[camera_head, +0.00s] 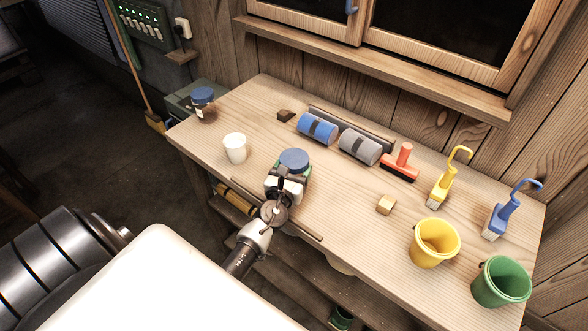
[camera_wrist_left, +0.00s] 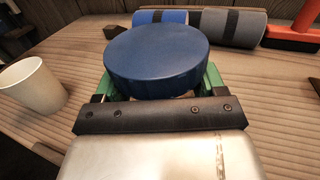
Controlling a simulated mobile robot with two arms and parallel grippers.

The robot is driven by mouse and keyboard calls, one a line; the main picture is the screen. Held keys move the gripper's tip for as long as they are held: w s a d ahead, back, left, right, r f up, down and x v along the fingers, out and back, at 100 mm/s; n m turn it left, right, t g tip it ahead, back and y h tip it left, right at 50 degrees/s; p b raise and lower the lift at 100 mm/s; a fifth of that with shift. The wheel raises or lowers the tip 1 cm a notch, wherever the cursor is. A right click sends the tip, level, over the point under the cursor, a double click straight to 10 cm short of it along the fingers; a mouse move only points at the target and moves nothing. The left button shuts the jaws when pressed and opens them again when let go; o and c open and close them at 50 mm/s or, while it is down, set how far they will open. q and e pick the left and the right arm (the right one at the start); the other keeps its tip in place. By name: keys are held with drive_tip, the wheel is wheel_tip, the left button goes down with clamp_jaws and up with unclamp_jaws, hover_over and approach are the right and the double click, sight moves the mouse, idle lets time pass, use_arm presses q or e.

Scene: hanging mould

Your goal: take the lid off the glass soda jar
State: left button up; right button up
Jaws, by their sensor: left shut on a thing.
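A round blue lid (camera_head: 294,160) is at the front middle of the workbench, and it fills the middle of the left wrist view (camera_wrist_left: 158,55). My left gripper (camera_head: 290,178) reaches it from the front and is shut on it, with green fingers (camera_wrist_left: 160,84) at the lid's two sides. The glass jar below is almost wholly hidden by the lid and gripper, so I cannot tell whether the lid rests on it. My right gripper is not in view.
A white cup (camera_head: 235,148) stands left of the lid. A second blue-lidded jar (camera_head: 203,104) with brown contents stands at the back left. Blue (camera_head: 318,128) and grey (camera_head: 360,146) rolls lie behind.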

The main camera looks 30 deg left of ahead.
sight(294, 158)
use_arm(q)
wheel_tip(294, 158, up, 4)
drive_tip(key=p, duration=0.3)
drive_tip(key=shift+r+p, duration=0.15)
drive_tip(key=shift+p, duration=0.15)
drive_tip(key=d+r+p, duration=0.6)
drive_tip(key=d, duration=0.5)
drive_tip(key=shift+d, duration=0.35)
drive_tip(key=shift+r, duration=0.1)
drive_tip(key=o, duration=0.3)
drive_tip(key=c, duration=0.6)
